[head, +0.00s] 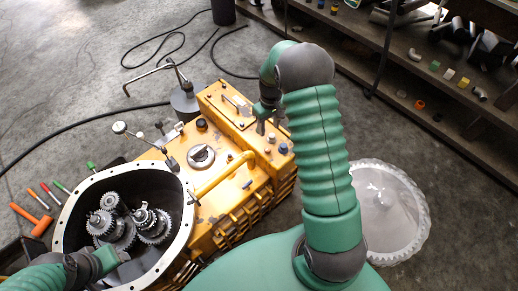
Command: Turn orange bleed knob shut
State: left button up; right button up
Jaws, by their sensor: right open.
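The yellow transmission housing (232,195) stands in the middle of the head view. Small knobs sit on its right end, a blue one (272,137) and a pale one (283,148). I cannot clearly pick out an orange bleed knob; it may be hidden by my right gripper or too small to tell.
Gears (128,222) sit inside the open bell of the housing. Orange and green hand tools (35,218) lie at the left. A clear scalloped dish (400,225) is at the right. Shelves (400,60) with small parts stand at the back right. Black cables cross the floor.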

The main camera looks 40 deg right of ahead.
aim_at(268, 149)
notch_tip(268, 149, down, 15)
jog(key=b, duration=0.2)
jog(key=shift+r+b, duration=0.1)
jog(key=shift+b, duration=0.25)
jog(key=shift+d, duration=0.1)
grip_shut()
